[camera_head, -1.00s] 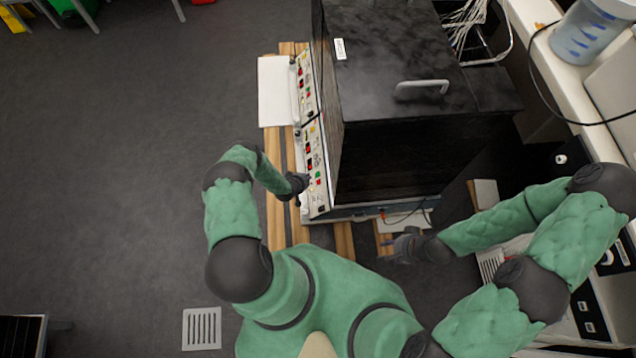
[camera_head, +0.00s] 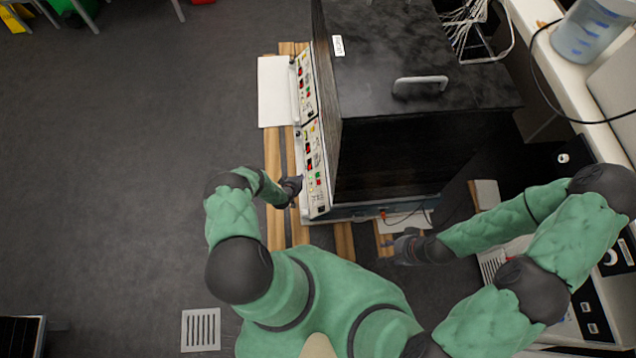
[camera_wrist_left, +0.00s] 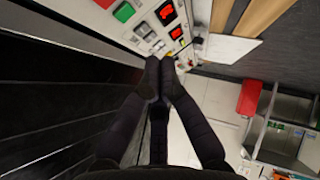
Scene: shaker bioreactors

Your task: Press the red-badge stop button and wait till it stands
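A long control panel (camera_head: 313,170) with red, green and dark controls runs along the left side of the black machine (camera_head: 400,100). My left gripper (camera_head: 299,181) is at the near part of this panel, close to its face. In the left wrist view my left gripper (camera_wrist_left: 159,66) has its two fingers together, with nothing seen between them. A green button (camera_wrist_left: 124,12) and red lit squares (camera_wrist_left: 166,12) show beyond the fingertips. I cannot tell which control bears the red badge, or whether the fingers touch the panel. My right gripper (camera_head: 402,248) is below the machine, and its fingers are unclear.
A handle (camera_head: 421,83) stands on the machine's top. Wooden slats (camera_head: 274,185) lie beneath and beside it. A white bench with a blue-marked container (camera_head: 590,32) is at the right. The dark floor (camera_head: 120,150) to the left is mostly clear.

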